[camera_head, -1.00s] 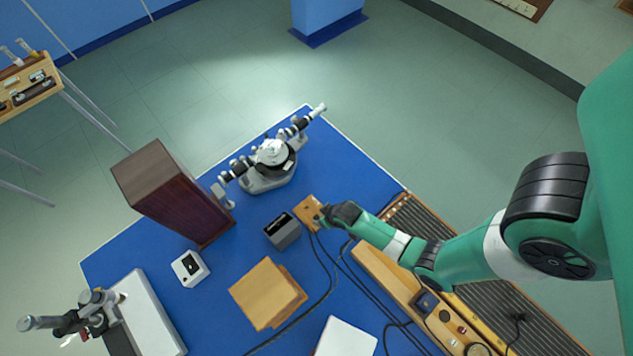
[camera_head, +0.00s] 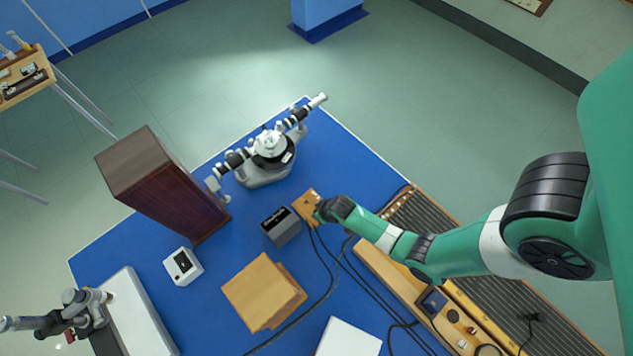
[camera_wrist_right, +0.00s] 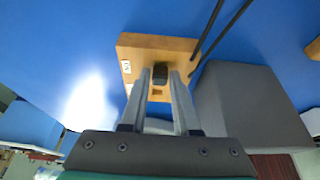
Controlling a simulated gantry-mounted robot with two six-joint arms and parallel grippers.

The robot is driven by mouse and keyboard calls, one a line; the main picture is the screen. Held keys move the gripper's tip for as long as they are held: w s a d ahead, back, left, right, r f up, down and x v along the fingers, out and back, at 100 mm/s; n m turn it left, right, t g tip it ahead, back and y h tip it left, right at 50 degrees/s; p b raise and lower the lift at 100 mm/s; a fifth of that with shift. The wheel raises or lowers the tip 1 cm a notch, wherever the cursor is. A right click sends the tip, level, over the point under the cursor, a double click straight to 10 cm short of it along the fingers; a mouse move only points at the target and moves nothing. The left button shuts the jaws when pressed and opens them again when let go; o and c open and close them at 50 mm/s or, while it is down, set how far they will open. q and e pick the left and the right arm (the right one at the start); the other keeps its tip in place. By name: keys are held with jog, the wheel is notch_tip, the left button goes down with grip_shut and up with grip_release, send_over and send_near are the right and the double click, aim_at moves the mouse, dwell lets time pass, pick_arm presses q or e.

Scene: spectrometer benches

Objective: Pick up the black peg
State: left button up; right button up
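The black peg (camera_wrist_right: 160,74) stands up from a small wooden block (camera_wrist_right: 128,50) with a white label in the right wrist view. My right gripper (camera_wrist_right: 160,80) has one finger on each side of the peg. The fingers stand apart, with the peg between their tips; firm contact cannot be made out. In the head view my right gripper (camera_head: 322,212) is at the wooden block (camera_head: 303,199), and its hand hides the peg. My left gripper is in neither view.
A grey box (camera_head: 282,228) stands close beside the block. Black cables (camera_head: 322,262) run from it across the blue table (camera_head: 230,265). A spectrometer (camera_head: 268,160) stands behind, a tall dark wooden box (camera_head: 165,185) left, and a long wooden apparatus (camera_head: 400,270) right.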

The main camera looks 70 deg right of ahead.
grip_shut()
jog(key=shift+r, duration=0.1)
jog(key=shift+r+p, duration=0.25)
jog(key=shift+p, duration=0.1)
jog(key=r+p, duration=0.4)
jog(key=shift+s+d+r, duration=0.1)
jog(key=shift+s, duration=0.2)
jog(key=s+d+r+p, duration=0.5)
jog(key=s+r+p, duration=0.3)
jog(key=s, duration=0.4)
jog(key=shift+s+p, duration=0.25)
jog(key=shift+p, duration=0.15)
notch_tip(320, 180, up, 3)
jog(key=p, duration=0.3)
